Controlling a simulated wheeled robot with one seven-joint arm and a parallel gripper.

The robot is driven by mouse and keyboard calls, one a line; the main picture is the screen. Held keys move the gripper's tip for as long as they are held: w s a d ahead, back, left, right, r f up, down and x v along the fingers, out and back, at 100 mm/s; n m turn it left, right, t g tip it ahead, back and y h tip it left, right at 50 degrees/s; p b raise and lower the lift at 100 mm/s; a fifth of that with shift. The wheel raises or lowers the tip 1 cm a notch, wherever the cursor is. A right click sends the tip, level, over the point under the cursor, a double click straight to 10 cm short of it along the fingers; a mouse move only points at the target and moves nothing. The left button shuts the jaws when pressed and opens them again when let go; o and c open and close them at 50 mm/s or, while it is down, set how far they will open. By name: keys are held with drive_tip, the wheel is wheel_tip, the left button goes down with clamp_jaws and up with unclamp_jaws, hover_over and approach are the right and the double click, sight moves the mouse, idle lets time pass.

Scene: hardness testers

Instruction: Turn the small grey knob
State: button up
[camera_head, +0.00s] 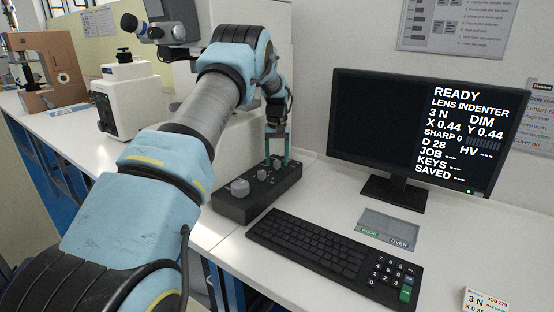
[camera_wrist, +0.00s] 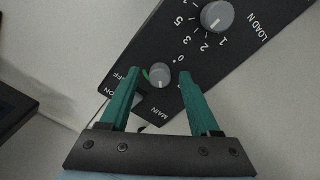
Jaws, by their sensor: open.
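The small grey knob (camera_wrist: 160,76) is on the black control box, with a white pointer line and a green mark beside it. In the wrist view it lies between the tips of my gripper (camera_wrist: 159,77), with a gap on each side. The green fingers are spread and hold nothing. In the head view my gripper (camera_head: 276,156) points down over the far end of the control box (camera_head: 258,201). I cannot tell whether the fingertips are level with the knob or above it.
A larger grey LOAD N knob (camera_wrist: 217,17) is close by on the same box. Another big grey knob (camera_head: 240,187) is at the box's near end. A keyboard (camera_head: 325,255) lies in front, and a monitor (camera_head: 420,130) reading READY stands to the right.

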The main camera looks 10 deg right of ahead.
sight(277, 161)
wheel_tip(277, 161, up, 11)
drive_tip(key=b, duration=0.2)
drive_tip(key=shift+f, duration=0.15)
